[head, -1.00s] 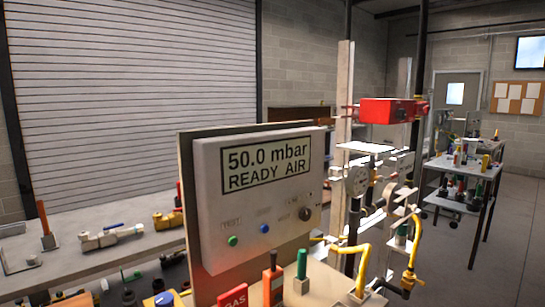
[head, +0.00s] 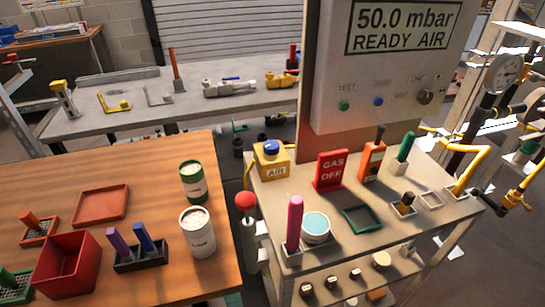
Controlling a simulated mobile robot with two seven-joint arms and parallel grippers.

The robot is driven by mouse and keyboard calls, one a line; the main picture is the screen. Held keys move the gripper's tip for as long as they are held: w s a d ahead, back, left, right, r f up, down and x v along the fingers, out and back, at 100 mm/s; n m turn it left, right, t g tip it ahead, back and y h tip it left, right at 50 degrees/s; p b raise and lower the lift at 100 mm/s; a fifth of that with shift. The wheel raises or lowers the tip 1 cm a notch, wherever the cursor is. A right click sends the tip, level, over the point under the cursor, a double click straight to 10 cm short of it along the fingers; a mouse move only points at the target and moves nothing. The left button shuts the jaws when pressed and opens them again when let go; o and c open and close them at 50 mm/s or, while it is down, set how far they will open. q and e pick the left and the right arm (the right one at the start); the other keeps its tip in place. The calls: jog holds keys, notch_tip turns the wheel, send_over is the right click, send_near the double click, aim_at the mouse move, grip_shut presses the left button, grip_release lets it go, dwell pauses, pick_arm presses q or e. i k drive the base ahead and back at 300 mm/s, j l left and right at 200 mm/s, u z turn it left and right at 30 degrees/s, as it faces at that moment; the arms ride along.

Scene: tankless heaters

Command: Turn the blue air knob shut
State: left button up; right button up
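The blue air knob (head: 271,146) is a round blue cap on top of a yellow block marked AIR (head: 271,162). The block stands at the back left corner of the grey cart top (head: 335,225). A yellow hose runs down from the block's left side. How far the knob is turned cannot be told. The white panel (head: 391,60) behind the cart reads "50.0 mbar READY AIR". Neither of my grippers shows in the head view.
A red GAS OFF sign (head: 331,171) and an orange device (head: 372,158) stand right of the block. A pink cylinder (head: 294,222) and a round teal-topped tin (head: 315,227) stand in front. The wooden table (head: 135,185) on the left holds cans, trays and a red bin (head: 67,265).

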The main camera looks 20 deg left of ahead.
aim_at(271, 148)
jog(key=i+l, duration=0.15)
jog(key=l, duration=0.2)
jog(key=i+l+u, duration=0.15)
jog(key=l, duration=0.2)
jog(key=i+l, duration=0.15)
jog(key=l, duration=0.2)
jog(key=i+l+u, duration=0.1)
jog(key=l, duration=0.3)
